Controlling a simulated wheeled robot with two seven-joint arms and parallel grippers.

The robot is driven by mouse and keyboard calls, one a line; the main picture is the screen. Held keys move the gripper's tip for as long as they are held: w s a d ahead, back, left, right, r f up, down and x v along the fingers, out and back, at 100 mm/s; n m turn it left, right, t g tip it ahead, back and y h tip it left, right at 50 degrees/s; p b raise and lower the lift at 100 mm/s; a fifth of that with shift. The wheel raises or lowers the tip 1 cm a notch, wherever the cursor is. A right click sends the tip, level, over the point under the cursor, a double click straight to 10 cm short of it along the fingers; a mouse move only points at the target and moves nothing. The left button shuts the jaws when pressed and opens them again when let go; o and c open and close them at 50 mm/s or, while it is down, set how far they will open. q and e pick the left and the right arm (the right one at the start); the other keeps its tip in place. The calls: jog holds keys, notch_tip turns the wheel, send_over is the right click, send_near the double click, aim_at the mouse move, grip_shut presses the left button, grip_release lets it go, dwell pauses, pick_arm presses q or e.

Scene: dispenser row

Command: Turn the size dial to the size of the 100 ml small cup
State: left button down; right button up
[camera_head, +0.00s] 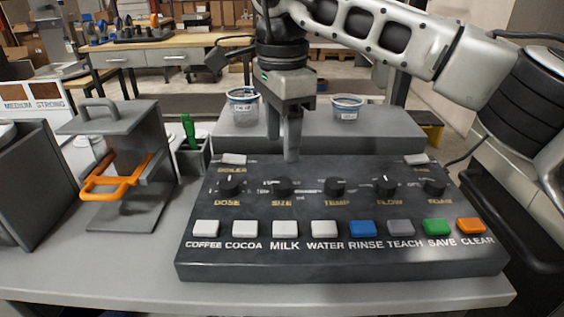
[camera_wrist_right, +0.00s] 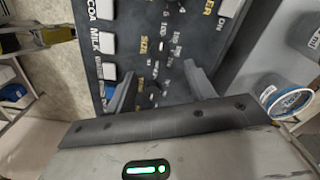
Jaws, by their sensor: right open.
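The dark control panel (camera_head: 340,258) carries a row of black dials over coloured buttons. The size dial (camera_head: 282,187) is second from the left, above its yellow SIZE label. Its pointer setting is too small to read. My right gripper (camera_head: 291,158) is over the back of the panel, behind and slightly right of the size dial, pointing down. In the right wrist view my right gripper (camera_wrist_right: 162,86) has its fingers apart over the dial row, with nothing held. Two small clear cups, a left one (camera_head: 243,107) and a right one (camera_head: 347,110), stand behind; their volumes are unreadable. My left gripper is out of view.
The cups stand on a grey raised shelf (camera_head: 400,130) behind the panel. Other dials, such as the temp dial (camera_head: 334,187), sit close beside the size dial. A grey stand with an orange handle (camera_head: 110,186) and a green-handled tool (camera_head: 188,130) are at left.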

pick_arm(q)
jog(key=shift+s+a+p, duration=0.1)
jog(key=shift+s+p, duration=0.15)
jog(key=shift+p, duration=0.2)
pick_arm(e)
notch_tip(320, 180, up, 8)
jog(key=shift+r, duration=0.15)
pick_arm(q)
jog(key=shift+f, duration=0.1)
